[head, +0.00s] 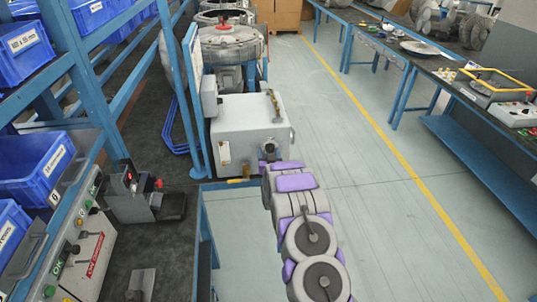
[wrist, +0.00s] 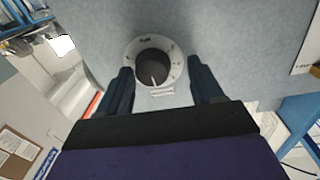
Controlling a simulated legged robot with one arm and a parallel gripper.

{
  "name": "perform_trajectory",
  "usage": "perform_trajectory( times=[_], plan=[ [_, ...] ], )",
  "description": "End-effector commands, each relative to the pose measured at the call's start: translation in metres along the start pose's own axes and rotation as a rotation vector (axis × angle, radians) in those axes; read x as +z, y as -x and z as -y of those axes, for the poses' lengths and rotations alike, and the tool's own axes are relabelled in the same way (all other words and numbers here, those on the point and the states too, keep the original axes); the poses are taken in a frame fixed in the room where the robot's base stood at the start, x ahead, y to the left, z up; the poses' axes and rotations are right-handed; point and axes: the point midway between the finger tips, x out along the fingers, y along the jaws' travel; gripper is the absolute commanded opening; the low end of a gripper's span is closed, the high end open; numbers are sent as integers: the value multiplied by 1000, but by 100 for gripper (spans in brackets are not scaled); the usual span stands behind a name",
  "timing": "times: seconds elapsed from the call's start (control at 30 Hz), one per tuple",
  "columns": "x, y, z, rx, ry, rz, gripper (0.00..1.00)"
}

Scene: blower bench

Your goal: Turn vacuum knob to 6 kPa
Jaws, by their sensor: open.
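The vacuum knob (wrist: 154,68) is dark and round, with a light pointer line. It sits in a pale dial ring (wrist: 173,55) with small marks, on a grey panel (wrist: 228,45). The marks are too small to read, so the setting cannot be told. My gripper (wrist: 157,80) is open, one dark finger left and one right of the dial, with the knob between them; I cannot tell whether they touch anything. In the head view, my gripper reaches the front of the grey box (head: 248,120), and the arm hides part of that face.
A blue rack with blue bins (head: 35,165) stands on the left. A small device with a red button (head: 140,190) is beside it. A blue-legged bench (head: 440,75) runs along the right. The floor (head: 365,185) between is clear.

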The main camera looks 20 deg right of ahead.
Motion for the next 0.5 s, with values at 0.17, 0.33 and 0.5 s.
perform_trajectory(
  times=[0.17, 0.33, 0.5],
  plan=[
    [0, 0, -2, 1, -2, 1, 58],
    [0, 0, -1, 2, 0, 0, 41],
    [-1, 1, 0, 4, 1, -1, 25]
  ],
)
